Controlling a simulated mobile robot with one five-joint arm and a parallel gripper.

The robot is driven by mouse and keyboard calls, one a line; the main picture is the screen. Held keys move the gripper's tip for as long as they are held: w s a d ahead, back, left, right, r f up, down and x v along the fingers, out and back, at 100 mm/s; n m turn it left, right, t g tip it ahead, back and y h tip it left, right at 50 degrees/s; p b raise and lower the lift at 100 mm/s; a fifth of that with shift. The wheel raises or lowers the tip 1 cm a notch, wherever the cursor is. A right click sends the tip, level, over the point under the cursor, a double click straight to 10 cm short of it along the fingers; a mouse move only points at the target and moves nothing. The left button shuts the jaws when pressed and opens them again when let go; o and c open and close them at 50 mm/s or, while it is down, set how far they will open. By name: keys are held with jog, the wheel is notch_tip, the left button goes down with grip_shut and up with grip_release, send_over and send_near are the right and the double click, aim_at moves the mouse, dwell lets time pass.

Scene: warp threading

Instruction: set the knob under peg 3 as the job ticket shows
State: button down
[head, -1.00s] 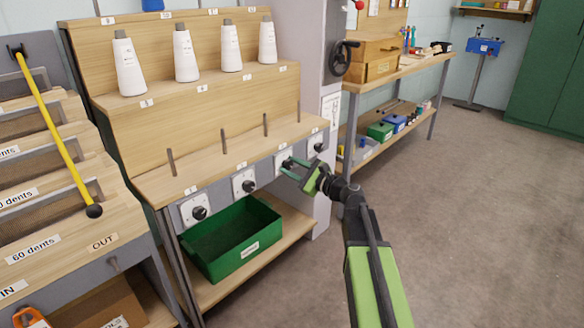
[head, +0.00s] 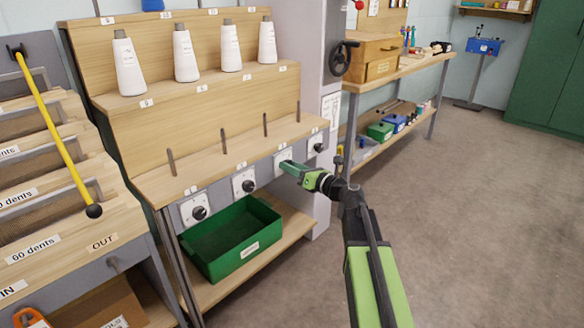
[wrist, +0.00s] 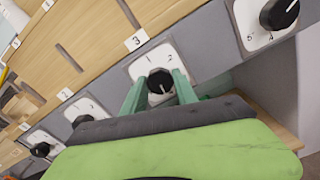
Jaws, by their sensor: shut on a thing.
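My gripper (head: 286,166) is at the dial plate under peg 3 (head: 265,125). In the wrist view its two green jaws (wrist: 159,90) stand on either side of the black knob (wrist: 160,80) and are shut on it. The knob sits on a white plate (wrist: 147,65) under the label 3 (wrist: 136,40). Numbers 1 and 2 show above it, and a pale mark shows on the knob's face. Part of the plate is hidden by the jaws. In the head view the gripper covers the knob. I cannot identify a job ticket for certain.
Other knobs sit under peg 1 (head: 199,212), peg 2 (head: 248,186) and at the right end (head: 318,147). A green bin (head: 235,240) stands on the shelf below. White thread cones (head: 184,56) stand above. Open floor (head: 470,220) lies to the right.

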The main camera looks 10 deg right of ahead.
jog(key=m, duration=1)
jog(key=shift+w+d, duration=0.1)
jog(key=shift+d, duration=0.05)
jog(key=shift+m, duration=0.4)
jog(key=c, duration=1)
grip_release()
jog(key=shift+o, duration=0.2)
jog(key=v, duration=1.7)
jog(key=shift+s, duration=0.2)
jog(key=shift+r, duration=0.1)
